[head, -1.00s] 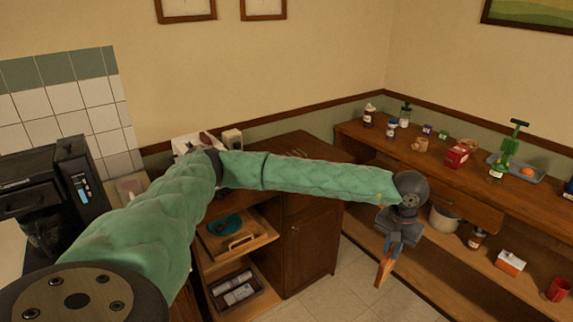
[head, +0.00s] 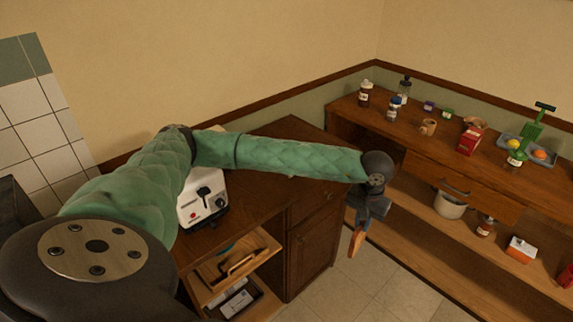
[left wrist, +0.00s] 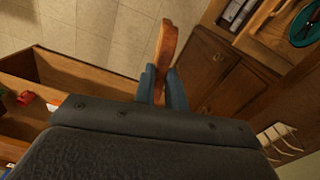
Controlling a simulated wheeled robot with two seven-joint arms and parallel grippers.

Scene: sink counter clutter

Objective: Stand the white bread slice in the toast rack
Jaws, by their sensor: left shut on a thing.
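My left gripper (head: 362,218) is shut on a bread slice (head: 356,243) with a brown crust. It holds the slice edge-on, pointing down, in the air over the floor beside the counter. The left wrist view shows the slice (left wrist: 166,45) between the two blue fingers of the left gripper (left wrist: 163,80). White upright loops (left wrist: 278,140) at the lower right of the left wrist view look like the toast rack, on the wooden counter. In the head view the rack does not show; my left arm covers part of the counter. My right gripper is out of view.
A white toaster (head: 203,200) stands on the counter behind my left arm. The long shelf unit (head: 470,170) at the right carries jars, boxes and a tray (head: 530,150). Tiled floor lies open between.

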